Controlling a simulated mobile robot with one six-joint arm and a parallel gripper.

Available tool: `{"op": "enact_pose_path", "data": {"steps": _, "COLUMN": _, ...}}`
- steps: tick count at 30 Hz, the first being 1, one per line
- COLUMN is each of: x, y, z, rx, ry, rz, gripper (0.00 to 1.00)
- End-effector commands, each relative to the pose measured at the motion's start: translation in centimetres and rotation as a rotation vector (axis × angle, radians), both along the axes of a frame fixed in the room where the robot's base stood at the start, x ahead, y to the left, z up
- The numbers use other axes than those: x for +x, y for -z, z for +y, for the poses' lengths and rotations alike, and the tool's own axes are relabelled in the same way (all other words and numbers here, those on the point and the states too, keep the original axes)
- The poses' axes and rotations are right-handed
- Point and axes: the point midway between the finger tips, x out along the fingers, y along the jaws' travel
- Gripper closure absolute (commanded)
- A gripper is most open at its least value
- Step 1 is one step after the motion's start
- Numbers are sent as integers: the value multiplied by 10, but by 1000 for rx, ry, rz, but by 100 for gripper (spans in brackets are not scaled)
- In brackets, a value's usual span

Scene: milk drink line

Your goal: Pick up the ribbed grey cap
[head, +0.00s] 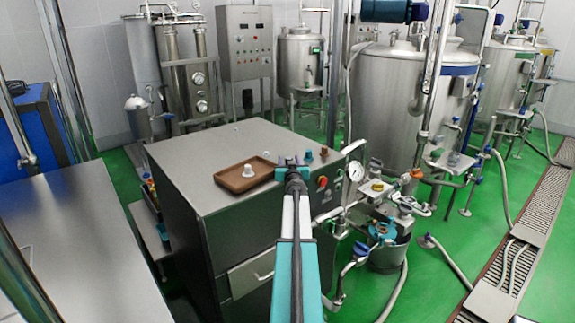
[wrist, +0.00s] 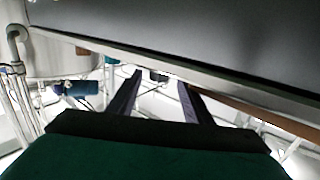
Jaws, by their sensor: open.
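A small pale grey or whitish cap (head: 248,171) stands in a brown tray (head: 222,184) on top of the steel cabinet; its ribbing is too small to make out. My gripper (head: 292,161) is at the cabinet top, right of the tray, apart from this cap; my arm partly hides it. In the wrist view my gripper (wrist: 160,79) has its two dark fingers spread apart. A small dark thing (wrist: 158,76) shows between the fingertips, and I cannot tell what it is. The pale cap is not recognisable in the wrist view.
Small dark and reddish-brown pieces (head: 323,153) stand on the cabinet top (head: 200,160) right of my gripper. A pressure gauge (head: 355,171), valves and hoses crowd the cabinet's right side. The cabinet top left of the tray is clear. A large steel tank (head: 400,110) stands behind right.

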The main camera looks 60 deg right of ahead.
Motion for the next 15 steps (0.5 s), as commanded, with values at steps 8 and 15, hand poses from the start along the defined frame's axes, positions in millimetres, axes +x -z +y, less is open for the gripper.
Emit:
{"op": "enact_pose_path", "data": {"steps": 8, "x": -1, "y": 3, "z": 0, "rx": 1, "ry": 1, "rz": 4, "gripper": 54}}
{"op": "enact_pose_path", "data": {"steps": 15, "x": -1, "y": 4, "z": -1, "rx": 1, "ry": 3, "rz": 5, "gripper": 76}}
